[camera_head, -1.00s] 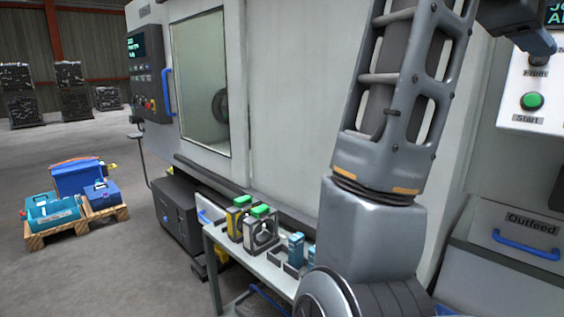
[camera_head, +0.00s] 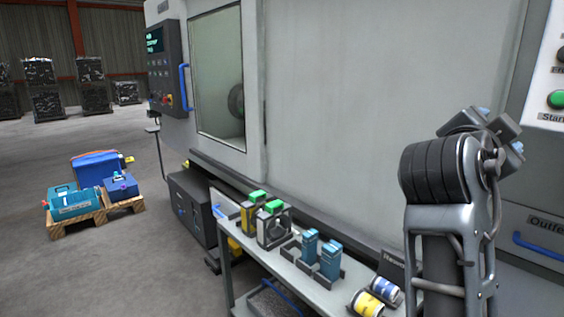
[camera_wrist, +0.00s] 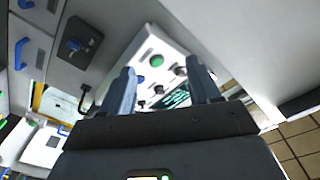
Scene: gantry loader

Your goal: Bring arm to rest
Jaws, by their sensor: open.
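My arm stands folded at the right of the head view, with its upper joint in front of the machine's grey panel. My gripper (camera_wrist: 160,88) shows in the wrist view, its two blue-grey fingers apart with nothing between them. Beyond the fingers, in the wrist view, is a white control panel (camera_wrist: 150,42) with a green button and a dark screen. The fingers do not visibly touch it. In the head view the fingertips cannot be made out clearly behind my arm.
A grey table (camera_head: 262,262) holds green-topped units (camera_head: 272,226), blue blocks (camera_head: 330,260) and yellow and blue cylinders (camera_head: 367,303). Behind it stands the large machine (camera_head: 380,110) with a window. The outfeed drawer's blue handle (camera_head: 540,249) is at right. A loaded pallet (camera_head: 95,215) stands left on open floor.

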